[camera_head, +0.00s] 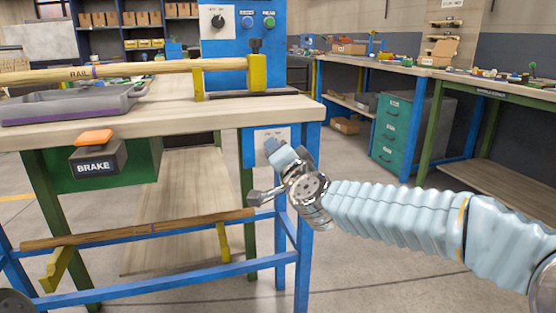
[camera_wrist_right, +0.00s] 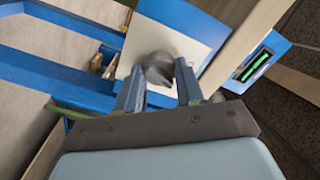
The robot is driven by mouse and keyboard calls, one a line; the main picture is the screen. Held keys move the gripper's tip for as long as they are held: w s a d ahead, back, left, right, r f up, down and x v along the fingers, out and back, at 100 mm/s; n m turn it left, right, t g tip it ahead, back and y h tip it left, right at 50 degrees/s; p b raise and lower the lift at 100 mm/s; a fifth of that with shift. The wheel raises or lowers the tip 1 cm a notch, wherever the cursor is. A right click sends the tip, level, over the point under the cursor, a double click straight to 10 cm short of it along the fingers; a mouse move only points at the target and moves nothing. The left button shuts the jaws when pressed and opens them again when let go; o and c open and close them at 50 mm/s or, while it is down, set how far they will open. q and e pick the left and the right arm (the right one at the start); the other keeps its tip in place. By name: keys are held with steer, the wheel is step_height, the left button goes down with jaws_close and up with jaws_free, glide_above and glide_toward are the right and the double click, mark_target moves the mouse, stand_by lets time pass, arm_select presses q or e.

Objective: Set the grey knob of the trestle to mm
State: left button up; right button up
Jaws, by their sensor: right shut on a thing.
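The grey knob (camera_wrist_right: 158,68) sits on a pale plate (camera_wrist_right: 190,42) in the right wrist view. In the head view the plate (camera_head: 264,132) is on the blue panel at the trestle's right end, below the bench top; my gripper hides the knob there. My right gripper (camera_wrist_right: 159,72) is shut on the knob, one finger on each side. In the head view my right gripper (camera_head: 273,148) reaches the plate from the front right. The markings by the knob are too small to read, so its setting cannot be told.
The trestle's wooden top (camera_head: 230,112) lies just above my right gripper, and a blue leg (camera_head: 304,210) stands beside it. A wooden rail (camera_head: 130,70) and grey tray (camera_head: 60,105) are on top. Open floor lies right.

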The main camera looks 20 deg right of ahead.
steer(key=shift+m, duration=0.6)
steer(key=shift+b, duration=0.3)
steer(key=o, duration=1)
steer(key=shift+o, duration=0.2)
steer(key=shift+s, duration=0.1)
steer(key=s, duration=1.3)
steer(key=shift+s+d+p, duration=0.3)
